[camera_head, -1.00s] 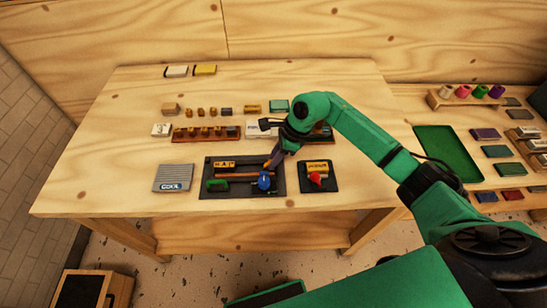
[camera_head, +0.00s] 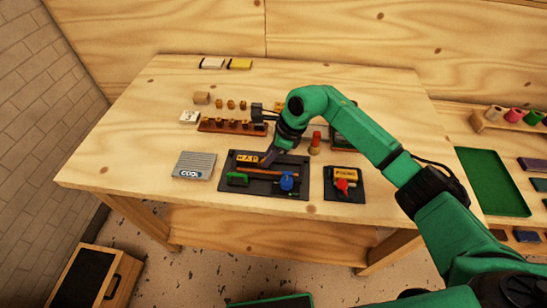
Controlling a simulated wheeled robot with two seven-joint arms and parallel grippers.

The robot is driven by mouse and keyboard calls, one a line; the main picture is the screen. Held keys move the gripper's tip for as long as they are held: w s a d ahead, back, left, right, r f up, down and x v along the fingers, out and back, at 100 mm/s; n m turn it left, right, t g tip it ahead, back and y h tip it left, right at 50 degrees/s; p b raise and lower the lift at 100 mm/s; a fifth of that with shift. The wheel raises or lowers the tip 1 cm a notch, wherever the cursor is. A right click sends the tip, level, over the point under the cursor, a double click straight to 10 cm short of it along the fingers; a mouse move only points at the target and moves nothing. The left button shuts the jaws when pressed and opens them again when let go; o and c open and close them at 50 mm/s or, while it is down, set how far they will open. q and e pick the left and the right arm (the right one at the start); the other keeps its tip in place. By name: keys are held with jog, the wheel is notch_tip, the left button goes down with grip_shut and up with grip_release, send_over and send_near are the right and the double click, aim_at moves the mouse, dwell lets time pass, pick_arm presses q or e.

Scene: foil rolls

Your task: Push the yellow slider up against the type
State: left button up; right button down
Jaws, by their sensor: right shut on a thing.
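The type (camera_head: 244,157), yellow blocks with dark letters, lies at the back left of the black tray (camera_head: 300,165). My right gripper (camera_head: 264,158) reaches down into the tray just right of the type. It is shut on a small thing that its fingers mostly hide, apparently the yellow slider. Whether the slider touches the type cannot be told. An orange-brown bar (camera_head: 270,172) runs across the tray in front of the gripper. A blue knob (camera_head: 287,182) and a green piece (camera_head: 237,178) sit at the tray's front. My left gripper is not in view.
A grey "COOL" block (camera_head: 194,165) lies left of the tray. A small black tray with a yellow block (camera_head: 346,171) and red knob (camera_head: 342,185) lies right. A wooden rack (camera_head: 225,125) stands behind; a red cylinder (camera_head: 315,143) stands behind right.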

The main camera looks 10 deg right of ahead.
jog(key=c, duration=0.8)
grip_release()
jog(key=shift+a, duration=0.15)
jog(key=shift+d+r, duration=0.2)
jog(key=shift+r, duration=0.15)
jog(key=b+v, duration=0.3)
jog(key=v, duration=1.1)
jog(key=shift+s, duration=0.1)
